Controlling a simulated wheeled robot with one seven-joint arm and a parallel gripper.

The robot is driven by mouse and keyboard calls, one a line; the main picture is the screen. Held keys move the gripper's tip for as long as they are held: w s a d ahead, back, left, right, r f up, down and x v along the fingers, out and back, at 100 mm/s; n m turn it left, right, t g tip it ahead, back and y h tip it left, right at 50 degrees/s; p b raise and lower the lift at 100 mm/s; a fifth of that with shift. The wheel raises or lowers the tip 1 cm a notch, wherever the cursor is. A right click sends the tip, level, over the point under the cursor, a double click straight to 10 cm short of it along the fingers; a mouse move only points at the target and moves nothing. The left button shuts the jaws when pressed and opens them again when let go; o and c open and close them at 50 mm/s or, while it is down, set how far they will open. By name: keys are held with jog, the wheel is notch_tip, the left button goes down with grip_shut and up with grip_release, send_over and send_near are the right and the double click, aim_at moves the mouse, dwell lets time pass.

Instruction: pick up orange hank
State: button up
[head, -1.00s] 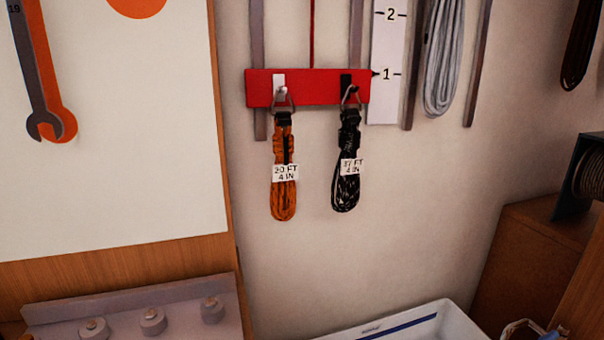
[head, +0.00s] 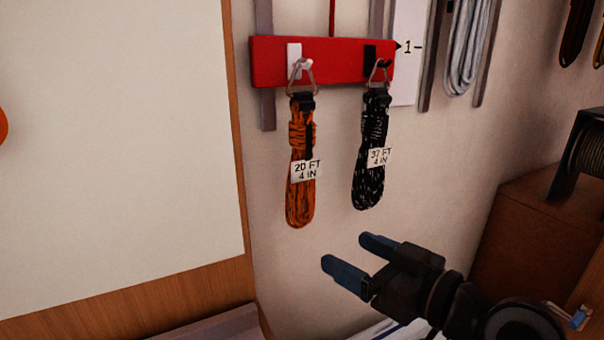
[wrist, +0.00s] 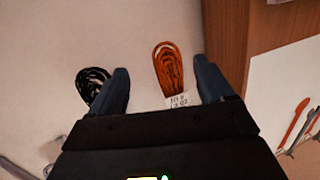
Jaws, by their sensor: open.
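The orange hank (head: 301,200) hangs by a metal ring from the white hook (head: 294,62) on a red bar (head: 335,60). Its white tag reads 20 FT 4 IN. My gripper (head: 362,254) is open and empty, below and to the right of the hank, with blue fingers. In the wrist view the looped end of the orange hank (wrist: 168,68) shows between the fingertips, nearer the right one. It is not gripped. My palm hides the lower part of that view.
A black hank (head: 371,185) tagged 37 FT 4 IN hangs close by on the black hook; in the wrist view it lies beside the left finger (wrist: 118,92). A wood-edged white panel (head: 110,140) stands left. A brown cabinet (head: 525,235) stands right.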

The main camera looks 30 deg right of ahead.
aim_at(310, 179)
jog(key=w+r+n+y, duration=0.1)
jog(key=r, duration=0.2)
jog(key=w+r+n+y, duration=0.1)
jog(key=r, duration=0.2)
jog(key=w+a+r+n+y, duration=0.1)
jog(key=w+r, duration=0.1)
jog(key=r, duration=0.1)
jog(key=shift+a+r+n+y, duration=0.1)
jog(key=shift+r+n+y, duration=0.2)
jog(key=shift+n, duration=0.1)
jog(key=x, duration=0.7)
jog(key=shift+w+f+p, duration=0.3)
jog(key=shift+f+p, duration=0.05)
jog(key=shift+p, duration=0.05)
jog(key=c, duration=1.1)
